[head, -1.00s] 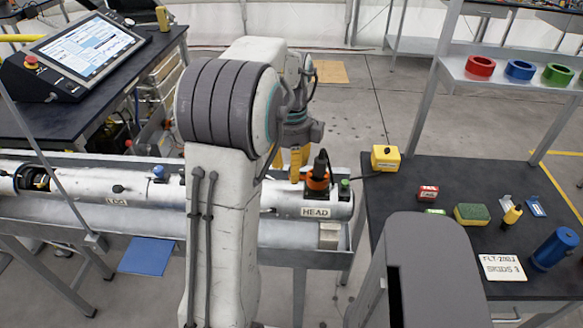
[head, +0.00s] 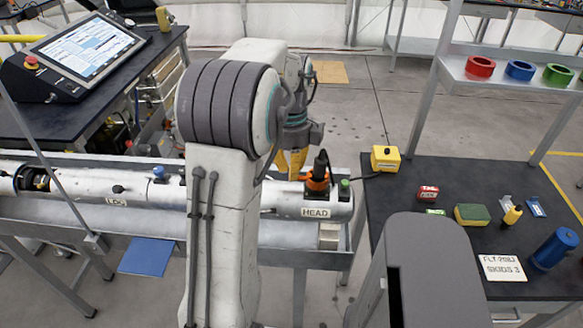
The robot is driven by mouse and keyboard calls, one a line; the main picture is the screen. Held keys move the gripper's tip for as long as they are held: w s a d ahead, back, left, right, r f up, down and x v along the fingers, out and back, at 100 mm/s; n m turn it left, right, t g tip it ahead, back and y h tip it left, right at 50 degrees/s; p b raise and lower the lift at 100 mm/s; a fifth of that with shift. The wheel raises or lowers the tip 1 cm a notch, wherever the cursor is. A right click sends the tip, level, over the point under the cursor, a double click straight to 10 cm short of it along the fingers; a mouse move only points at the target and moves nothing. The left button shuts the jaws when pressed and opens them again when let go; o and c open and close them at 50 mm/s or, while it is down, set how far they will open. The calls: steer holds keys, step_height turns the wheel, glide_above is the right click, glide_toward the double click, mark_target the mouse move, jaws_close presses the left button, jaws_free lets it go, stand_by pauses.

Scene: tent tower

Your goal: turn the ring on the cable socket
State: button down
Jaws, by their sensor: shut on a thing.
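The cable socket's orange ring (head: 317,181) sits on top of the silver tube (head: 342,210), above the HEAD label. A black cable plug (head: 321,160) stands upright in the ring. My gripper (head: 294,172), with yellow fingers, is at the left side of the ring and is shut on it. My arm partly hides the gripper, so the exact contact of the fingertips is hard to see.
A small green cap (head: 345,184) is just right of the ring. A yellow box (head: 385,158) with a cable stands on the dark table (head: 400,195) to the right. A blue knob (head: 158,172) is farther left on the tube.

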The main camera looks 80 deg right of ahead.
mark_target(319, 190)
steer(key=shift+a, duration=0.1)
steer(key=n, duration=0.1)
steer(key=a+n, duration=0.1)
steer(key=n, duration=0.1)
steer(key=a+n, duration=0.1)
steer(key=shift+s+f+b, duration=0.1)
steer(key=shift+s+b, duration=0.2)
steer(key=n, duration=0.1)
steer(key=s+a+n, duration=0.1)
steer(key=n, duration=0.1)
steer(key=a+n, duration=0.1)
steer(key=n, duration=0.1)
steer(key=shift+s, duration=0.25)
steer(key=shift+s+a+n, duration=0.25)
steer(key=shift+s+n, duration=0.5)
steer(key=shift+n, duration=0.75)
steer(key=shift+s+a+n, duration=0.3)
steer(key=shift+s+n, duration=0.4)
steer(key=shift+n, duration=0.8)
steer(key=shift+s+a+n, duration=0.25)
steer(key=shift+s+n, duration=0.5)
steer(key=shift+n, duration=0.75)
steer(key=c, duration=1.3)
jaws_free()
steer(key=shift+o, duration=0.2)
steer(key=shift+s, duration=0.1)
